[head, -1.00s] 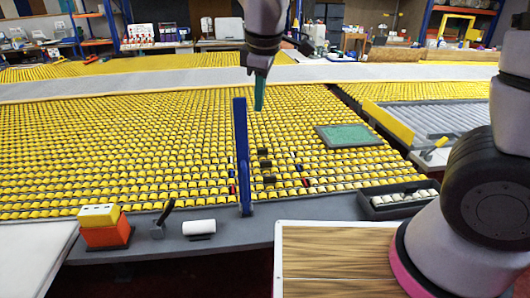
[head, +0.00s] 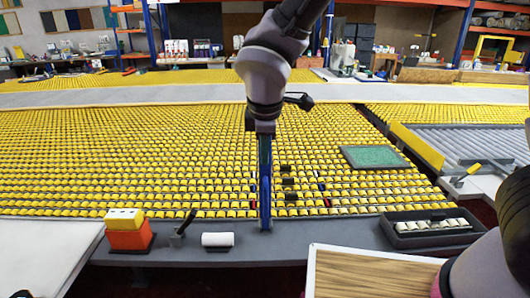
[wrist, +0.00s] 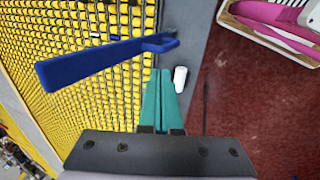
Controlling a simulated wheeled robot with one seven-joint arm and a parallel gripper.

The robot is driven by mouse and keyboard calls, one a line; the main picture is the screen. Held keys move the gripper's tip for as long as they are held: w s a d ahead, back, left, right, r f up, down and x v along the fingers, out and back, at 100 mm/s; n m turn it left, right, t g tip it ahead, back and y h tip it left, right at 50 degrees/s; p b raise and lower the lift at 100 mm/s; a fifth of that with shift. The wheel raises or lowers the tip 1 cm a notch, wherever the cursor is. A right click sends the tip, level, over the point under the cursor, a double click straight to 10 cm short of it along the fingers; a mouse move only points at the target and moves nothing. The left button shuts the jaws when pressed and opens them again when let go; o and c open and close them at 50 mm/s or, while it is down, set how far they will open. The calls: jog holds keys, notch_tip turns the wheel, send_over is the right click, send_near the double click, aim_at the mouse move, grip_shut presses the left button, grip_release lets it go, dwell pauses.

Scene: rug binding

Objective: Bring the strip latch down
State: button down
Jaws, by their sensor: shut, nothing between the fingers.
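The strip latch is a blue lever (head: 265,205) standing upright at the near edge of the yellow roller bed in the head view. In the wrist view the blue lever (wrist: 95,63) lies across the upper left, with its forked foot at the grey edge strip. My gripper (head: 264,140) has teal fingers pressed together and empty. In the head view they line up with the lever's upper part and partly overlap it. In the wrist view the fingertips (wrist: 160,72) are just beside the lever's foot end in the picture, with a gap showing. I cannot tell any contact.
On the grey edge strip (head: 330,236) are an orange-and-yellow block (head: 127,230), a white roll (head: 217,240) and a dark tray of white pieces (head: 430,226). A green-topped panel (head: 375,158) lies on the rollers. A wood-topped board (head: 370,272) is at front right.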

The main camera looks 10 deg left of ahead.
aim_at(264, 176)
jog(key=x, duration=0.7)
jog(key=shift+f, duration=0.3)
jog(key=w, duration=0.2)
jog(key=shift+w+a, duration=0.25)
jog(key=shift+w, duration=0.15)
jog(key=shift+w+a+f, duration=0.1)
jog(key=shift+w+a, duration=0.1)
jog(key=shift+w, duration=0.35)
jog(key=shift+w, duration=0.1)
